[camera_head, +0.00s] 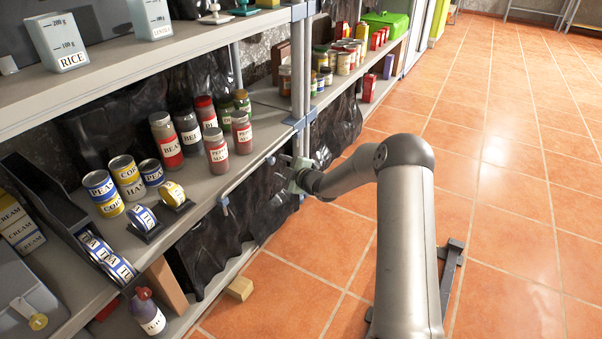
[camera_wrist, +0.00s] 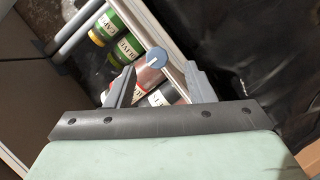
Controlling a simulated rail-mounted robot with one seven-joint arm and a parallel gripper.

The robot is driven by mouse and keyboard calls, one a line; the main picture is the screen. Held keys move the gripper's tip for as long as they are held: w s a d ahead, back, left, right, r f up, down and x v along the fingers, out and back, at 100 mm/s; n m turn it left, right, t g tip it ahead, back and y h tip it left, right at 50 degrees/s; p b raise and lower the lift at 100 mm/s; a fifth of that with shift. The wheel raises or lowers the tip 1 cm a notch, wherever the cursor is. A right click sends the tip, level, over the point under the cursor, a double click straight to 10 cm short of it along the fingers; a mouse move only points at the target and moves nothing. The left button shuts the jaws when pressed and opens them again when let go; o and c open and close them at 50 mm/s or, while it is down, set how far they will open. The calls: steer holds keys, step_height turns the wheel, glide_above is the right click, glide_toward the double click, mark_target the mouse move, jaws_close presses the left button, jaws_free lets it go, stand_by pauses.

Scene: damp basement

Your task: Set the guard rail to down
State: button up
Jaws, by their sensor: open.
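A thin grey guard rail (camera_head: 254,176) runs along the front edge of the middle shelf, with a small blue-grey end piece (camera_head: 224,205) at its near end. I cannot tell clearly whether it is up or down. My gripper (camera_head: 284,176) is in front of this edge, near the rail's far part. In the wrist view my gripper (camera_wrist: 163,82) is open and empty. A round blue-grey knob with a white line (camera_wrist: 153,58) shows between its fingertips, apart from both as far as I can see. A pale bar (camera_wrist: 172,35) runs beside the knob.
Labelled jars (camera_head: 166,140) and cans (camera_head: 127,177) stand on the middle shelf (camera_head: 215,190) behind the rail. A shelf post (camera_head: 299,80) rises just beyond my gripper. Black plastic sheeting (camera_head: 215,240) hangs below the shelf. A small wooden block (camera_head: 240,288) lies on the tiles.

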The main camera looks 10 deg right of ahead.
steer(key=p+v, duration=0.2)
steer(key=v, duration=0.9)
steer(key=s+r+m+g+h+p, duration=0.35)
steer(key=s+r+p, duration=0.25)
steer(key=r+p, duration=0.45)
steer(key=s+r+m+g+h+p, duration=0.2)
steer(key=s+r+m+h+p, duration=0.4)
steer(key=r, duration=0.8)
steer(key=s+a+r+m+g+p, duration=0.1)
steer(key=s+r+p, duration=0.4)
steer(key=s, duration=0.5)
steer(key=s+a+r+m+g+y+p, duration=0.1)
steer(key=s+r+m+g+p, duration=0.3)
steer(key=s+r, duration=0.5)
steer(key=s+a+r+m+g+y+p, duration=0.1)
steer(key=s+a+r+m+g+p, duration=0.1)
steer(key=s+r+p, duration=0.5)
steer(key=s+g, duration=0.1)
steer(key=s, duration=0.3)
steer(key=shift+s+a+p, duration=0.15)
steer(key=shift+a+p, duration=0.2)
steer(key=shift+p, duration=0.05)
